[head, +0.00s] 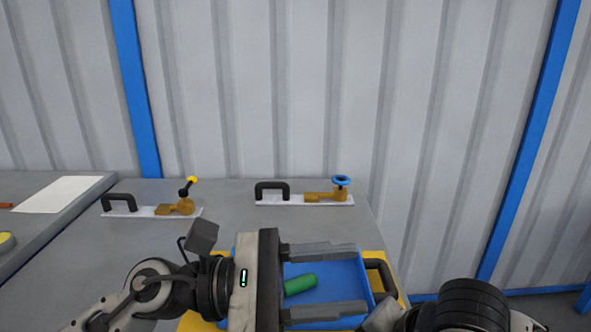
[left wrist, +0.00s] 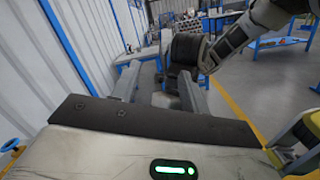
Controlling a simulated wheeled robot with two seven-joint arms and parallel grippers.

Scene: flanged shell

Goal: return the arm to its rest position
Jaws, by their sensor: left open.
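My left gripper (head: 360,279) is open, its two grey fingers spread apart and pointing right above the blue tray. Nothing shows between the fingertips; a green cylinder (head: 300,285) appears below, inside the tray. In the left wrist view my left gripper (left wrist: 157,72) is also open, with my other arm's dark joint beyond the fingers. My right arm (head: 470,303) comes in at the lower right of the head view; its gripper cannot be seen.
The blue tray (head: 350,267) sits in a yellow holder (head: 373,259) with a dark handle. Two white plates with black handles and brass valves stand behind: one has a yellow-tipped lever (head: 187,187), one a blue wheel (head: 341,181). A corrugated wall closes the back.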

